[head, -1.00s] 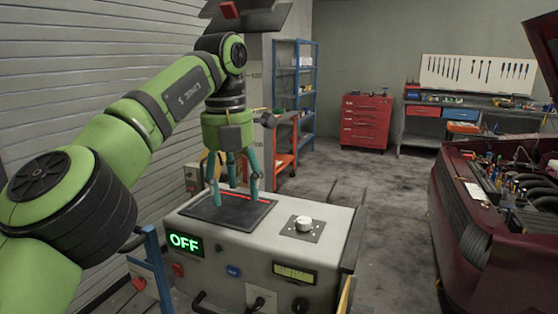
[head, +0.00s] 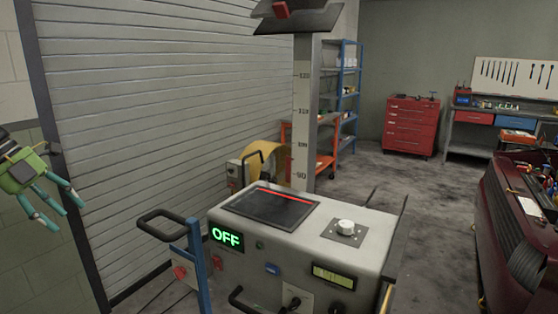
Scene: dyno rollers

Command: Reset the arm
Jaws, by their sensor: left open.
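My left gripper (head: 58,212) is at the far left edge of the head view, in front of the wall. Its green body and teal fingers show. The fingers are spread apart, with nothing between them. It is well away from the control console (head: 300,262), which stands in the lower middle. The console has a dark panel (head: 268,208) with a red line, a white knob (head: 346,226) and a green OFF display (head: 227,237). My right gripper is not in view.
A blue post with a black handle (head: 165,225) stands left of the console. A tall measuring column (head: 303,120) rises behind it. The dark red car (head: 510,240) is at the right. A red tool chest (head: 410,127) and a workbench stand at the back. Open floor lies between.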

